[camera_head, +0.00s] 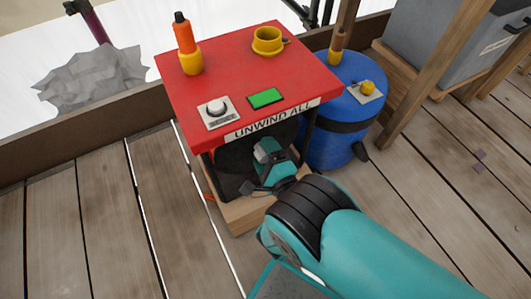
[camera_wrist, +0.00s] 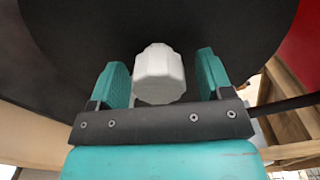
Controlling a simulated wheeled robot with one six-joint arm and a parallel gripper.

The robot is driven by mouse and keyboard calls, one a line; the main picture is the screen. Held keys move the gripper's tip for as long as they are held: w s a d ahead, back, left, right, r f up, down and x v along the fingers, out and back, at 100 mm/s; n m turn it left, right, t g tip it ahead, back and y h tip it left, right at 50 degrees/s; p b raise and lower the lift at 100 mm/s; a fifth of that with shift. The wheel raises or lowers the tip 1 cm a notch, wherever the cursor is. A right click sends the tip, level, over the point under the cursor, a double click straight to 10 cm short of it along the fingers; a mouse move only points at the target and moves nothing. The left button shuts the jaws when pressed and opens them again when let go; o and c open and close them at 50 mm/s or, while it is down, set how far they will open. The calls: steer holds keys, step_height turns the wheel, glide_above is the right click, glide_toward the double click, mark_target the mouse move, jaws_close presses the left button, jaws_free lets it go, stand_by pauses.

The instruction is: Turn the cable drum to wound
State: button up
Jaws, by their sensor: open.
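The black cable drum (camera_head: 234,160) sits under the red-topped stand, with its dark round face filling the upper part of the wrist view (camera_wrist: 65,30). A pale grey faceted knob (camera_wrist: 160,76) stands out from the drum's face. My gripper (camera_head: 268,154) is in front of the drum, under the red top's edge. In the wrist view its two teal fingers (camera_wrist: 163,72) are open, one on each side of the knob, with a visible gap on both sides. In the head view my gripper hides the knob and part of the drum.
The red top (camera_head: 225,65) carries an orange bottle-like item (camera_head: 186,45), a yellow cup (camera_head: 267,40), a dial plate (camera_head: 218,112) and a green panel (camera_head: 265,98). Its edge label reads "UNWIND ALL". A blue barrel (camera_head: 335,130) stands close right. Plank floor lies open at left.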

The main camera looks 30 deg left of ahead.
steer(key=shift+s+d+r+p, duration=0.1)
steer(key=shift+p, duration=0.55)
steer(key=p, duration=0.3)
steer(key=shift+s+d+r, duration=0.15)
steer(key=shift+d+r, duration=0.05)
steer(key=shift+d, duration=0.1)
steer(key=p+v, duration=0.2)
steer(key=p, duration=0.4)
steer(key=shift+d+r, duration=0.1)
steer(key=shift+d, duration=0.05)
steer(key=p+v, duration=1.2)
steer(key=v, duration=0.2)
steer(key=shift+f, duration=0.4)
